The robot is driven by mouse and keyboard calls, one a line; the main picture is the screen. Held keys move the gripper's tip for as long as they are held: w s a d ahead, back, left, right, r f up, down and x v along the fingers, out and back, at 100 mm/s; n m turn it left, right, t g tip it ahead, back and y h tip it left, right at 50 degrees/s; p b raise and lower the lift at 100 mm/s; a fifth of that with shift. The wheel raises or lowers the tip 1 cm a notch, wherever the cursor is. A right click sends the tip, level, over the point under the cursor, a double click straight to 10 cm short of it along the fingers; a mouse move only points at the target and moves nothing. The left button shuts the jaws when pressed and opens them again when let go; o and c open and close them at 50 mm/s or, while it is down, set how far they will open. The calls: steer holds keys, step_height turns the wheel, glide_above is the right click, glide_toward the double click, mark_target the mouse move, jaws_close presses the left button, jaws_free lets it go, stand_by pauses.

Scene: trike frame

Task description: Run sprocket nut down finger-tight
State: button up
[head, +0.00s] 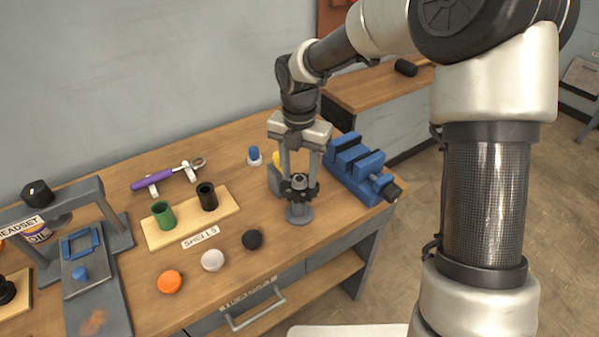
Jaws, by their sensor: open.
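My gripper (299,172) points straight down at the right end of the workbench. Its two fingers are apart, one on each side of the top of a small grey stand (300,213). A dark toothed sprocket (301,195) sits on the stand. A small nut-like piece (298,181) shows at the sprocket's centre, between or just below the fingertips. I cannot tell whether the fingers touch it, or how far down it sits.
A blue vise (355,168) stands close to the right of the gripper. A yellow-topped grey item (275,180) is just behind its left finger. A board labelled SHELLS (170,233) holds green and black cylinders. Orange, white and black caps lie in front. A grey press (118,230) is at left.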

steer(key=c, duration=1.1)
steer(key=shift+o, duration=0.2)
steer(key=shift+m, duration=0.4)
